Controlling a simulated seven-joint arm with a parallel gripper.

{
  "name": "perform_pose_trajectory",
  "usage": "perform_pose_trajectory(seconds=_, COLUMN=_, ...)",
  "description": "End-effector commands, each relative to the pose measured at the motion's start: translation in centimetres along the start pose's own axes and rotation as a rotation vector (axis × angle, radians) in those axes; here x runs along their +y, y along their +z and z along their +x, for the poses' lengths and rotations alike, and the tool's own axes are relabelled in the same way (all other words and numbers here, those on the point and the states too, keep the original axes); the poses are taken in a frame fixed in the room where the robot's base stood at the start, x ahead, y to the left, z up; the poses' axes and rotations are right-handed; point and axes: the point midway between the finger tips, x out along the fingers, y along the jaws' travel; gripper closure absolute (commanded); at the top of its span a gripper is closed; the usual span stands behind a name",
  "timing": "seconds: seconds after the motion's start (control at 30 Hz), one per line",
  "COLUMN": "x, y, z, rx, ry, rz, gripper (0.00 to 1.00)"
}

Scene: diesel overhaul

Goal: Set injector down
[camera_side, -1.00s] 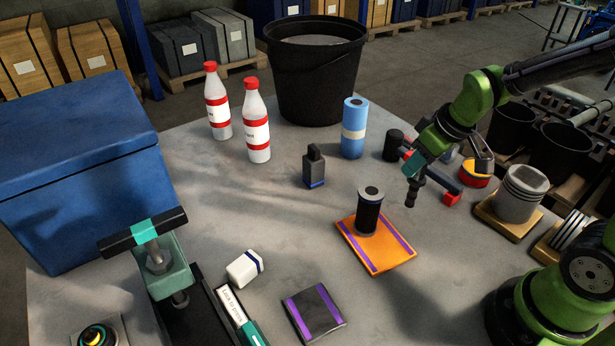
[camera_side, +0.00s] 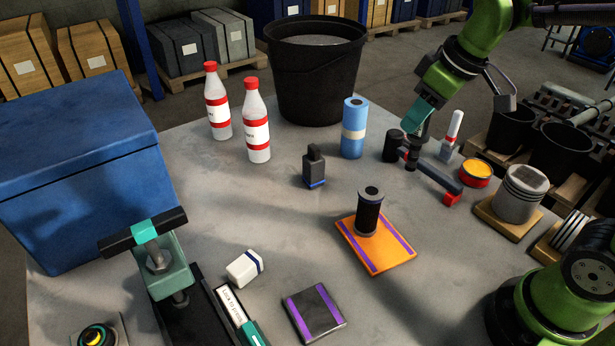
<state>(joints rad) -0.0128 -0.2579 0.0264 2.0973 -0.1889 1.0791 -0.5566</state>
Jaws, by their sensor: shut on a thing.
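The dark, slim injector (camera_side: 412,156) hangs roughly upright from my gripper (camera_side: 416,129) at the right of the table. My gripper is shut on its upper end, which the teal fingers partly hide. The injector's lower end shows in front of or beside a dark bar with red ends (camera_side: 437,178); I cannot tell whether they touch. A black cylinder (camera_side: 394,146) stands just left of the injector.
A blue roll (camera_side: 354,128), a white-and-red tube (camera_side: 452,136), a yellow-topped red tin (camera_side: 476,173) and a piston (camera_side: 519,193) stand nearby. An orange mat (camera_side: 386,258) bears a black spool-shaped part (camera_side: 369,211). A dark purple-striped mat (camera_side: 314,311) lies in front. Table between is clear.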

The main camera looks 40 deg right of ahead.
Motion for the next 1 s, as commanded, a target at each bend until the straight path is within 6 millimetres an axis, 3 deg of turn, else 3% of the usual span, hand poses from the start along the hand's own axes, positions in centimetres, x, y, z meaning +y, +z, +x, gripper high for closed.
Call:
perform_pose_trajectory(seconds=0.3, x=-7.8, y=-4.9, z=1.9, rx=0.001, ry=-0.108, rz=-0.272, gripper=1.00)
perform_pose_trajectory(seconds=0.67, x=-15.5, y=-7.2, z=3.2, rx=0.007, ry=-0.208, rz=-0.485, gripper=1.00)
perform_pose_trajectory(seconds=1.0, x=-15.5, y=-4.6, z=9.4, rx=0.001, ry=-0.210, rz=-0.486, gripper=1.00)
